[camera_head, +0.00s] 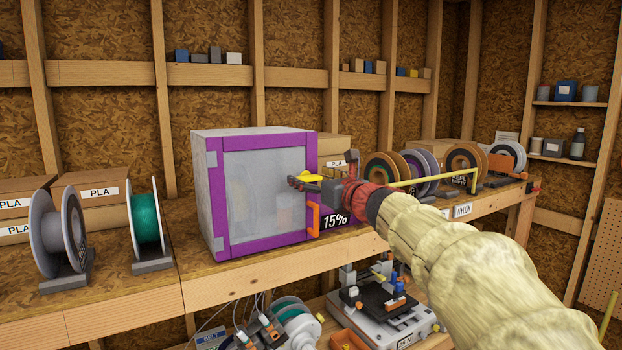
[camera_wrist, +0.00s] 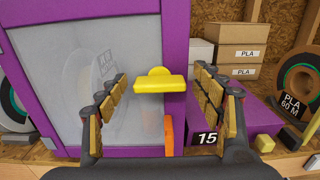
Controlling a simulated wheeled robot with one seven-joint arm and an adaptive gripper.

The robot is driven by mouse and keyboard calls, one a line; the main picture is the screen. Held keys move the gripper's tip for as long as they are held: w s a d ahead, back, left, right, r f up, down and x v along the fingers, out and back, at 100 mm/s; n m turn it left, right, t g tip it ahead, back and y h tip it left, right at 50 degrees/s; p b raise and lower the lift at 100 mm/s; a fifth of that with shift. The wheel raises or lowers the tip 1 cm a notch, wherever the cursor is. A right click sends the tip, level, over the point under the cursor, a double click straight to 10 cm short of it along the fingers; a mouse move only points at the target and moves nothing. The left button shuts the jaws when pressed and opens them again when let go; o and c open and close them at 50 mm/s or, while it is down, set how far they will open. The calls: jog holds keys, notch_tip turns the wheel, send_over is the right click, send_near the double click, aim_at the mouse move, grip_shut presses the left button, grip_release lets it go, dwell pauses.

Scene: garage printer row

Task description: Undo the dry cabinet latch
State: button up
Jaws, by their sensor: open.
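The dry cabinet (camera_head: 255,195) is a grey box with a purple-framed, see-through door, standing on the bench; the door is shut. A yellow latch (camera_head: 307,177) sits on the right side of the door frame. In the wrist view the yellow latch (camera_wrist: 160,80) shows as a wide bar with a round top, between my fingers. My gripper (camera_head: 318,184) is open at the latch, and its fingers (camera_wrist: 165,95) stand apart on either side of it. I cannot tell whether either finger touches it. An orange handle (camera_head: 313,220) is below the latch.
A purple block marked 15% (camera_head: 336,221) stands right of the cabinet. Filament spools (camera_head: 146,222) stand on the left, with more spools on the right. A yellow bar (camera_head: 420,180) runs behind my arm. A printer (camera_head: 385,300) sits on the shelf below.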

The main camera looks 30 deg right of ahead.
jog(key=c, duration=0.3)
jog(key=c, duration=0.8)
jog(key=shift+c, duration=0.3)
jog(key=shift+n+b, duration=0.3)
jog(key=shift+b, duration=0.2)
jog(key=n+b, duration=0.3)
jog(key=b, duration=0.1)
jog(key=shift+a+f+n, duration=0.1)
jog(key=shift+f+n, duration=0.1)
jog(key=shift+n, duration=0.2)
jog(key=n+b, duration=0.4)
jog(key=shift+b, duration=0.35)
jog(key=n+b, duration=0.4)
jog(key=n, duration=0.1)
jog(key=shift+a+f, duration=0.1)
jog(key=n+b, duration=0.3)
jog(key=n, duration=0.1)
jog(key=shift+b, duration=0.3)
jog(key=shift+n, duration=0.4)
